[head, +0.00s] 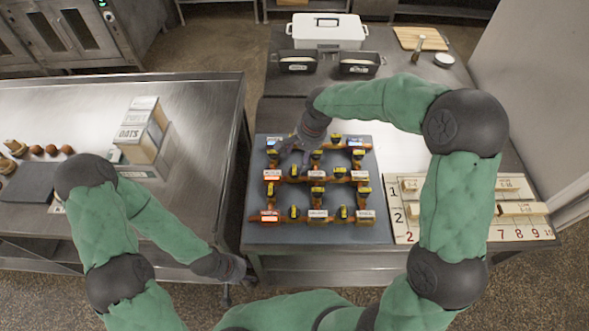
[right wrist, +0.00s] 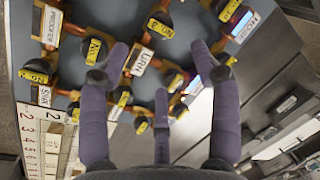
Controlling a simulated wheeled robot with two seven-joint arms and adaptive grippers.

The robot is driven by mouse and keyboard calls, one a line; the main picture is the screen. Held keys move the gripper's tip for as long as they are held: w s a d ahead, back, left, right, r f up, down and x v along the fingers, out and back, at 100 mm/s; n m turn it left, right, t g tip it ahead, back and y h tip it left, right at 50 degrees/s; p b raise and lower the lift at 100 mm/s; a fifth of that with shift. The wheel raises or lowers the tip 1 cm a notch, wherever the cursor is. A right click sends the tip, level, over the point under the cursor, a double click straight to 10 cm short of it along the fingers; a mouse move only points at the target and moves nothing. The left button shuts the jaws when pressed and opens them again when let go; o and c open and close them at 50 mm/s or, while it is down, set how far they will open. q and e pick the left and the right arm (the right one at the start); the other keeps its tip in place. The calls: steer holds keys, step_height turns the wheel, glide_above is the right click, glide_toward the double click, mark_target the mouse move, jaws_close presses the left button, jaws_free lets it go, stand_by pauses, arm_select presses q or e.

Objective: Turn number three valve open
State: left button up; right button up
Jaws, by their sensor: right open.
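A dark valve board (head: 320,235) with copper-coloured pipes and several yellow-tagged black valves lies on the bench in the head view. My right gripper (head: 292,152) is over the upper left of the board. Its fingers are spread and empty in the right wrist view (right wrist: 160,68); contact with a valve cannot be told. My left gripper (head: 232,270) is low beside the left bench, its fingers unclear. Valve numbers are unreadable in the head view.
A numbered board (head: 405,225) with wooden pieces lies right of the valves. Behind are two dark pans (head: 358,64) and a white bin (head: 327,31). A box marked OATS (head: 138,140) stands on the left bench. A floor gap separates the benches.

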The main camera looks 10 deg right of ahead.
mark_target(296, 170)
steer(key=f, duration=0.3)
steer(key=w+a+f, duration=0.1)
steer(key=f, duration=0.2)
steer(key=f+b, duration=0.1)
steer(key=f, duration=0.3)
steer(key=shift+w+a+f, duration=0.1)
steer(key=shift+w+a, duration=0.05)
steer(key=shift+a, duration=0.2)
steer(key=c, duration=1.1)
